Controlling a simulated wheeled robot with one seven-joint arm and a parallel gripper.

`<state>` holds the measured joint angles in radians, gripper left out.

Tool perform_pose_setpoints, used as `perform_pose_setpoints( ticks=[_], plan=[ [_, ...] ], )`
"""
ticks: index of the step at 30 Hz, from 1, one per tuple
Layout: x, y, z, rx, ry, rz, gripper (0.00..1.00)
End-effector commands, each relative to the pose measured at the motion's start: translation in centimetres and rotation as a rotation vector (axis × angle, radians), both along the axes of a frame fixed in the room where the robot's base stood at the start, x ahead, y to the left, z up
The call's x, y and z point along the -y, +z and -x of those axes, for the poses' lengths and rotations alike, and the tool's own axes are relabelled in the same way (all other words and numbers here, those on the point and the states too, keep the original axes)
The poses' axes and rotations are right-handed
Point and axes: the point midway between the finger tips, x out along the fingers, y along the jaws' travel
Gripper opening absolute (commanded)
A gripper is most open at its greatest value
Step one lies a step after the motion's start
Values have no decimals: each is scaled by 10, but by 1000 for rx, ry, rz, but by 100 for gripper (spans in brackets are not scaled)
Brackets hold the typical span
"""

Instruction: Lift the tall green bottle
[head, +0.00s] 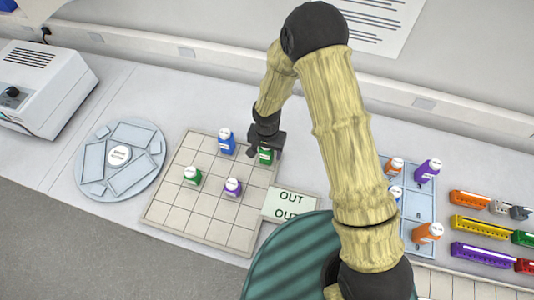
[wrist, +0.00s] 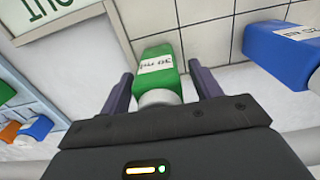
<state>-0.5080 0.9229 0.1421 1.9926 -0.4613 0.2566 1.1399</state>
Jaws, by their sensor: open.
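A green bottle (head: 265,157) with a white cap and white label stands at the upper right of the gridded board. My gripper (head: 266,143) is at this bottle and partly hides it in the head view. In the wrist view the green bottle (wrist: 155,63) lies between the two open fingers of my gripper (wrist: 161,76), with a gap visible on each side. Another green bottle (head: 192,176) stands on the left part of the board, away from my gripper. I cannot tell for sure from these views which green bottle is taller.
A blue bottle (head: 227,142) stands just left of my gripper, and it also shows in the wrist view (wrist: 285,52). A purple bottle (head: 233,187) stands nearer the board's middle. An OUT sign (head: 290,205) lies right of the gridded board (head: 205,222). Orange and purple bottles stand farther right.

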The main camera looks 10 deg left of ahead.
Motion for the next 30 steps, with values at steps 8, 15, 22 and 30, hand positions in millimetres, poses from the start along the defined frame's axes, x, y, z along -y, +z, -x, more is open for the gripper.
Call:
perform_pose_setpoints(
  ticks=[8, 15, 22, 30],
  plan=[
    [-1, 0, 0, 0, 1, 0, 42],
    [-1, 0, 0, 0, 1, 0, 15],
    [-1, 2, 1, 0, 3, 0, 15],
    [-2, 27, 0, 3, 3, -3, 15]
  ],
)
